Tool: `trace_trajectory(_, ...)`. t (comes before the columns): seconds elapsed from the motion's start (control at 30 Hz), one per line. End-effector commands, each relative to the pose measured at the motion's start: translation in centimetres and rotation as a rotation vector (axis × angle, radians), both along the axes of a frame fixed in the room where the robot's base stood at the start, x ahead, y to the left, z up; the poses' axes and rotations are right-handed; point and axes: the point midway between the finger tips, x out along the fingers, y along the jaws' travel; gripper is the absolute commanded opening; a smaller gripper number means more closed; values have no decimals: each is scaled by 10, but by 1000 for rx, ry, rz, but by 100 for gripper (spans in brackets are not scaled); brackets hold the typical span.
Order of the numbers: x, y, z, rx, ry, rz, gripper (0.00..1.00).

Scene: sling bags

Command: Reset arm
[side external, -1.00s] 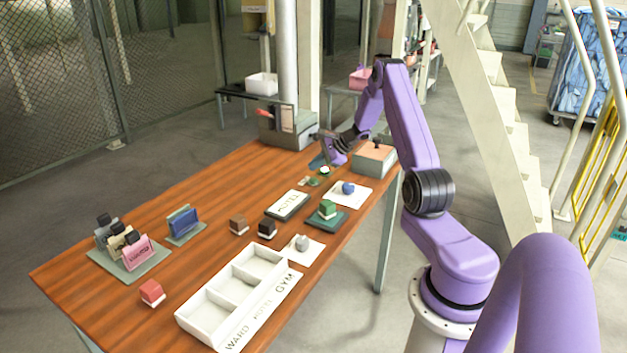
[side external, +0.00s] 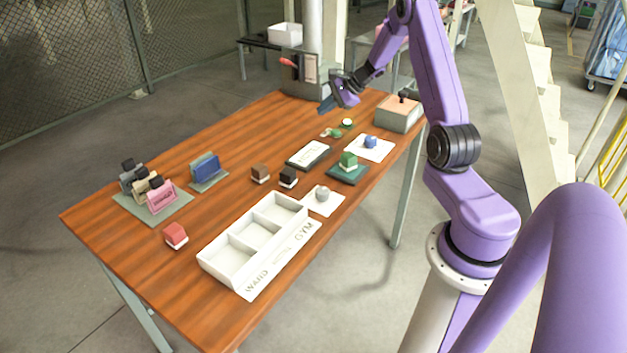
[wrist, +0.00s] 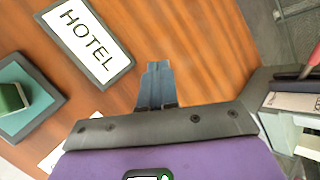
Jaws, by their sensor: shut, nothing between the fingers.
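My gripper (side external: 327,105) is over the far part of the wooden table, with its blue-grey fingers shut and nothing held. In the wrist view the closed fingers (wrist: 155,72) show against bare wood. The arm is bent at the elbow, and the gripper hangs near some small green items (side external: 332,132) and a round green-and-white piece (side external: 347,123). Contact with the table cannot be seen.
A HOTEL sign (side external: 308,154) lies mid-table. A white divided tray (side external: 232,262) marked WARD and GYM is at the front. Small bags stand on a mat (side external: 180,212) at left. A grey box (side external: 398,115) is at the far right.

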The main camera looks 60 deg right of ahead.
Motion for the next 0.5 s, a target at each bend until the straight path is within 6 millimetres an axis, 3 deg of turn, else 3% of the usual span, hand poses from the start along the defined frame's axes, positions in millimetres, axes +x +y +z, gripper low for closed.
trace_trajectory(0.03,7,30,8,-22,4,94,0)
trace_trajectory(0.23,7,148,33,-123,24,490,0)
trace_trajectory(0.37,-12,218,47,-194,28,746,0)
trace_trajectory(0.5,-45,283,60,-274,24,1017,0)
